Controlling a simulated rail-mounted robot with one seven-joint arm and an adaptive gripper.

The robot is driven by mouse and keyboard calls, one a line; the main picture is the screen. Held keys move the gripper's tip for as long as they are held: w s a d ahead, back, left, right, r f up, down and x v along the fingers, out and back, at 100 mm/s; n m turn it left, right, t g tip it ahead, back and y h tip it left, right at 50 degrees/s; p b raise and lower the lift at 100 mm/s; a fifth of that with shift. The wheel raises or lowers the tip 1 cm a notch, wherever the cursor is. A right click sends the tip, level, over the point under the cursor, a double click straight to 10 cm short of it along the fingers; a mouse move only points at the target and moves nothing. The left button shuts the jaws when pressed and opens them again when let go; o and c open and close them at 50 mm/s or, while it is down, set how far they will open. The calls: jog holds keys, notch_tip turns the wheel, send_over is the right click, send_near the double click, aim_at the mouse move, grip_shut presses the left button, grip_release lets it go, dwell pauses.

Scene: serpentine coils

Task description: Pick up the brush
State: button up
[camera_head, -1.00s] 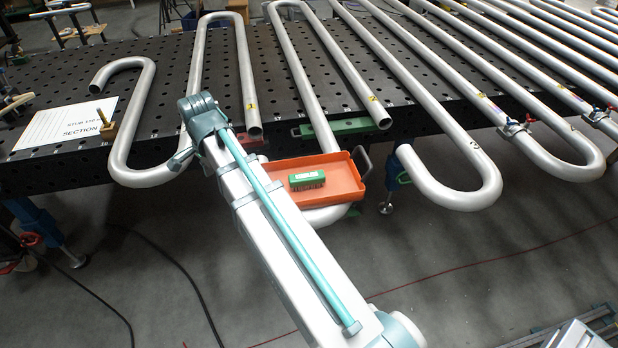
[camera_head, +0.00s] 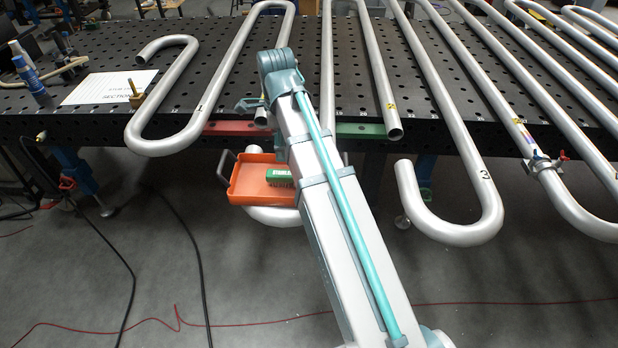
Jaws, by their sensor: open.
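The brush (camera_head: 280,176) has a green back with pale lettering and dark bristles. It lies in an orange tray (camera_head: 250,196) at the front edge of the perforated table, left of my arm. My arm reaches from the bottom right up to the table and covers the tray's right side and part of the brush's right end. My gripper (camera_head: 246,104) shows only in part, as a small grey-teal piece beside the arm's upper end. It is open, above the table edge and apart from the brush.
Bent grey pipes (camera_head: 490,190) lie across the black perforated table (camera_head: 100,112), and several overhang its front edge. A white paper sign (camera_head: 105,88), a brass-coloured post (camera_head: 135,95) and blue tools (camera_head: 30,78) are at left. Cables lie on the grey floor (camera_head: 80,270).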

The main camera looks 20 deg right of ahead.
aim_at(284, 173)
jog(key=shift+s+d+f, duration=0.1)
jog(key=shift+f, duration=0.5)
jog(key=f+p, duration=0.1)
jog(key=f, duration=0.2)
jog(key=shift+a+f, duration=0.1)
jog(key=shift+a, duration=0.1)
jog(key=shift+f+p, duration=1.1)
jog(key=shift+f, duration=2.15)
grip_shut()
jog(key=shift+r, duration=0.15)
